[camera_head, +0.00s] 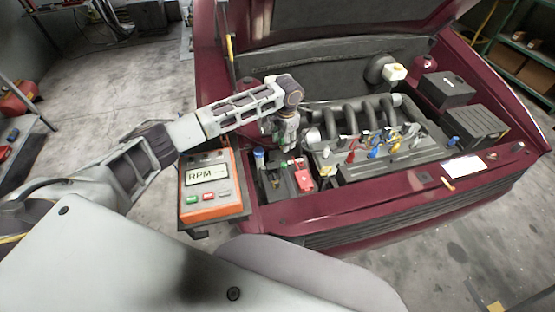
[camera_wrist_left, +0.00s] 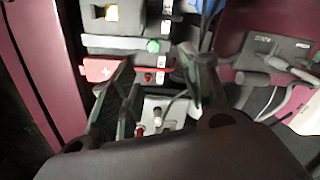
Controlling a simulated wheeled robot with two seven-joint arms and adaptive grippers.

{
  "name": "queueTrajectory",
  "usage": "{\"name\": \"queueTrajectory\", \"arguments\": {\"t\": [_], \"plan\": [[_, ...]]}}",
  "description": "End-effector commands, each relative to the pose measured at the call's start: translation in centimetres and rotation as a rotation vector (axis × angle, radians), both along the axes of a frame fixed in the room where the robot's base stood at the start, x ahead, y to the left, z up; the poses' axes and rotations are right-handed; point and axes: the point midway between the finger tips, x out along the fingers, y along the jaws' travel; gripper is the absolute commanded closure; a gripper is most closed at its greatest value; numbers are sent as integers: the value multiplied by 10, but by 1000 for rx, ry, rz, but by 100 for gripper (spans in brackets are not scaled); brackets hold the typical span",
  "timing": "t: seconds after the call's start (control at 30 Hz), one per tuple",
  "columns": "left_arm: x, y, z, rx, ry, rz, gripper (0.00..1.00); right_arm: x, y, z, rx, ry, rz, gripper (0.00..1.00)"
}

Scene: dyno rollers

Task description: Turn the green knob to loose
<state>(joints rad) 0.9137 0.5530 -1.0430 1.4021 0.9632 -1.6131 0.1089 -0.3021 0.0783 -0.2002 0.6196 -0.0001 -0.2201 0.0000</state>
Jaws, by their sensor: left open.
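The green knob (camera_wrist_left: 153,45) shows in the left wrist view as a small round cap on a grey-white strip. A small green spot (camera_head: 284,163) below the gripper in the head view appears to be the same knob. My left gripper (camera_head: 286,146) hangs over the front left of the engine bay, close above that spot. In the wrist view my left gripper (camera_wrist_left: 158,58) is open, its two fingers apart with nothing between their tips. The knob lies just beyond the fingertips, and I see no contact. The knob's marking is too small to read. My right gripper is out of view.
A red block with a white cross (camera_wrist_left: 100,70) lies next to the knob's strip. An orange RPM box (camera_head: 211,205) stands left of the bay. Engine pipes (camera_head: 350,118) and coloured connectors (camera_head: 375,152) fill the right. The raised hood (camera_head: 340,20) is behind.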

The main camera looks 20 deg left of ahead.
Motion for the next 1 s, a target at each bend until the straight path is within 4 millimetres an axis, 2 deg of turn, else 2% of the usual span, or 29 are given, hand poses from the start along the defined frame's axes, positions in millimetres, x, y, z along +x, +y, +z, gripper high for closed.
{"name": "queueTrajectory", "arguments": {"t": [0.2,0.5,0.7,1.0], "plan": [[-5,-9,1,-35,12,216,54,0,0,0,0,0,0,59],[-6,-11,1,-45,12,481,54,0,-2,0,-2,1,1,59],[-6,-11,1,-45,10,544,54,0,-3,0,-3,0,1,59],[-6,-11,1,-45,10,546,54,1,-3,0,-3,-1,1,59]]}}
